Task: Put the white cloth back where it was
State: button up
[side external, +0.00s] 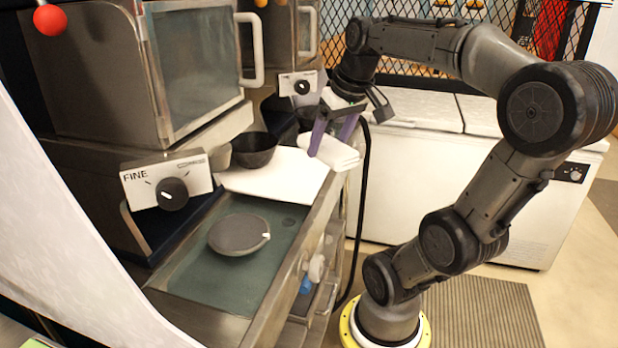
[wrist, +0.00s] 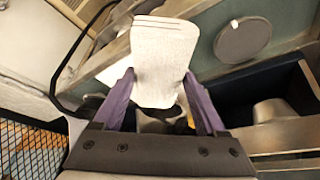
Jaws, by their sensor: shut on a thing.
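The white cloth (wrist: 163,50) is a folded, soft white piece between the two purple fingers of my gripper (wrist: 158,78) in the wrist view. In the side external view, my gripper (side external: 332,137) is shut on the cloth (side external: 338,155) near the right edge of the counter, beside a white surface (side external: 270,178). I cannot tell whether the cloth touches the counter.
A dark bowl (side external: 254,151) stands left of my gripper. A round grey disc (side external: 237,236) lies on the green-grey counter panel nearer the camera. A FINE dial box (side external: 167,182) and an oven-like cabinet (side external: 195,60) border the counter's left. A white chest (side external: 450,200) stands behind my arm.

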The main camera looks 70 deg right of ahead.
jog(key=shift+s+d+r+m, duration=0.1)
jog(key=shift+s+d+m, duration=0.05)
jog(key=shift+d, duration=0.3)
jog(key=shift+s+d+r+m, duration=0.1)
jog(key=shift+s+d+m, duration=0.05)
jog(key=shift+d, duration=0.3)
jog(key=shift+s+d+f+m, duration=0.2)
jog(key=shift+d+m, duration=0.1)
jog(key=shift+d, duration=0.3)
jog(key=w+d+f, duration=0.2)
jog(key=d+f, duration=0.1)
jog(key=w+d+f, duration=0.6)
jog(key=d, duration=0.1)
jog(key=shift+w+d+f, duration=0.1)
jog(key=shift+f, duration=0.05)
jog(key=shift+w+d+f, duration=0.1)
jog(key=shift+d+f, duration=0.05)
jog(key=shift+f, duration=0.75)
jog(key=shift+w+d+f, duration=0.1)
jog(key=shift+f, duration=0.8)
jog(key=shift+f, duration=0.1)
jog(key=o, duration=1.4)
jog(key=shift+o, duration=0.2)
